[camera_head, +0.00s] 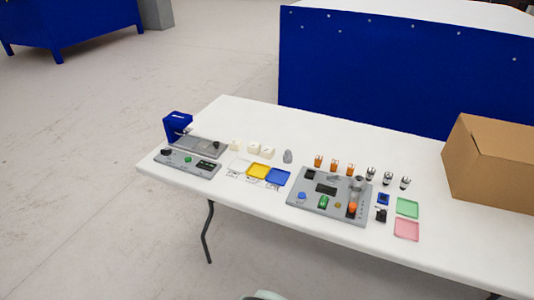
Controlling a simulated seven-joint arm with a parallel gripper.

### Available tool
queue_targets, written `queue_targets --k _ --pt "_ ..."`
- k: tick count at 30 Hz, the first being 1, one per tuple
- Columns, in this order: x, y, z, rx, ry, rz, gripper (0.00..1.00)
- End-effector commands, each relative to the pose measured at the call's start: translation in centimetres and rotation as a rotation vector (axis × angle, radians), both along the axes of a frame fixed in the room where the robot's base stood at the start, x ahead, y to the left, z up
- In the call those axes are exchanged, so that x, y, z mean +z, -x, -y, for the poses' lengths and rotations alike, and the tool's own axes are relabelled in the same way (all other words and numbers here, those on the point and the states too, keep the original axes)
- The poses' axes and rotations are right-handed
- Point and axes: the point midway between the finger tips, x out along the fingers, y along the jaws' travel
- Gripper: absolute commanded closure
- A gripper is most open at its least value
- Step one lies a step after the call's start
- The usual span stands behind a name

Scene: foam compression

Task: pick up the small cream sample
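Three small cream samples stand in a row on the white table: the left one (235,144), the middle one (252,148) and the right one (267,151). They look pale and blocky, and at this size I cannot tell which is the smallest. They sit behind a row of shallow trays and right of a blue-topped press (178,126). All three are uncovered. My gripper is not in view. Only a pale rounded edge shows at the bottom of the picture, and I cannot tell what it is.
White (237,166), yellow (258,171) and blue (278,177) trays lie in front of the samples. A grey object (287,156) stands right of them. A grey control panel (328,195), green tray (407,208), pink tray (406,229) and cardboard box (490,163) are farther right.

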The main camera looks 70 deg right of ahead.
Motion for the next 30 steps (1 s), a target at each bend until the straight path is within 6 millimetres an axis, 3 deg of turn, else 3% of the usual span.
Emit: queue_targets --k 13,21,30 --pt "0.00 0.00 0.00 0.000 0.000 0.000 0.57" --pt "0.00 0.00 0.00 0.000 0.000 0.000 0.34" --pt "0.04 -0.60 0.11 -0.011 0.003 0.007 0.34"
